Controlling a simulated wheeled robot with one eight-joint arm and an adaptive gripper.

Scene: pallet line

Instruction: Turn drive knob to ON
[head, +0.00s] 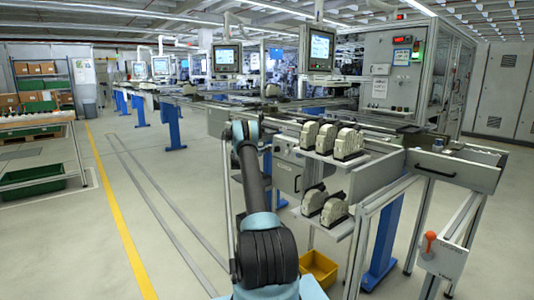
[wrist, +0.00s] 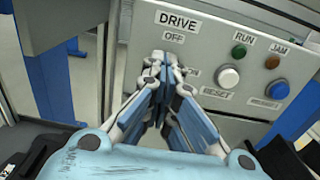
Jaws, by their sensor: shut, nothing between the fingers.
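In the wrist view, a grey control panel (wrist: 210,22) carries a DRIVE label (wrist: 177,20) with OFF (wrist: 174,37) beneath it. My gripper (wrist: 162,66) points at the panel just below the OFF label, with its fingers shut together and nothing between them. The drive knob is hidden behind the fingers, so its position and any contact with my gripper cannot be told. A white RESET button (wrist: 228,77) and a blue button (wrist: 277,90) sit to the right of the fingers. In the head view, my arm reaches toward the line.
A green RUN lamp (wrist: 239,51) and a red JAM lamp (wrist: 272,61) are above the buttons. In the head view, a shelf (head: 348,167) with grey parts and a yellow bin (head: 318,268) stand right of my arm.

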